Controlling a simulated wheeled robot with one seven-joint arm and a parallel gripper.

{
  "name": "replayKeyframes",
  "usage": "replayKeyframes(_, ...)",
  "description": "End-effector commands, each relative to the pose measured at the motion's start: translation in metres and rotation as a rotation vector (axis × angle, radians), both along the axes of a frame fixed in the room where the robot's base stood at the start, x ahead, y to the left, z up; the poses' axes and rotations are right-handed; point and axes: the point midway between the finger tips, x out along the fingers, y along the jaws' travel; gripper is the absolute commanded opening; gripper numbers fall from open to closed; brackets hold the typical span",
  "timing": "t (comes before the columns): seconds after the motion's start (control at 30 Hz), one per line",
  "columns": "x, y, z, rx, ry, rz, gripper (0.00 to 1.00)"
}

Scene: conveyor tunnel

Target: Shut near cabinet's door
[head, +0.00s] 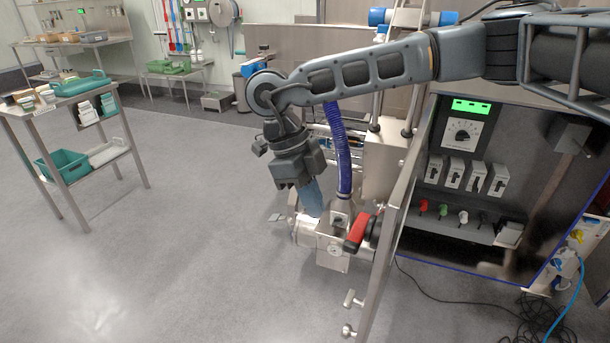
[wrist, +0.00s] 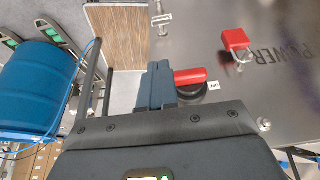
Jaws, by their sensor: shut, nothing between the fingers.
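The near cabinet (head: 465,170) stands open at the right, with its switches, dial and green display showing. Its metal door (head: 398,215) is swung out towards me and shows nearly edge-on. A red handle (head: 357,231) sticks out from the door's left face. In the wrist view the door's face (wrist: 265,95) shows the word POWER, a red padlock (wrist: 235,40) and the red handle (wrist: 190,76) on a black round base. My gripper (head: 312,200) is shut and empty, pointing down, left of the handle. Its blue fingers (wrist: 158,85) appear beside the handle; I cannot tell whether they touch.
A steel machine (head: 332,245) with a blue hose (head: 341,150) stands behind the door and gripper. Black cables (head: 520,325) lie on the floor at the lower right. A steel trolley (head: 105,160) with green trays stands at the left. The floor between is clear.

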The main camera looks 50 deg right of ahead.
Motion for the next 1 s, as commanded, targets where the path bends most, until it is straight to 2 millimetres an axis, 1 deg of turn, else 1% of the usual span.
replayKeyframes(0.1,-0.009,-0.001,-0.02,0.004,0.002,-0.001,0.0)
replayKeyframes(0.23,-0.028,-0.007,-0.017,0.003,-0.001,0.0,0.0)
replayKeyframes(0.4,-0.043,-0.01,-0.018,0.002,-0.001,-0.001,0.0)
replayKeyframes(1.0,-0.05,-0.014,-0.02,0.0,-0.002,0.012,0.0)
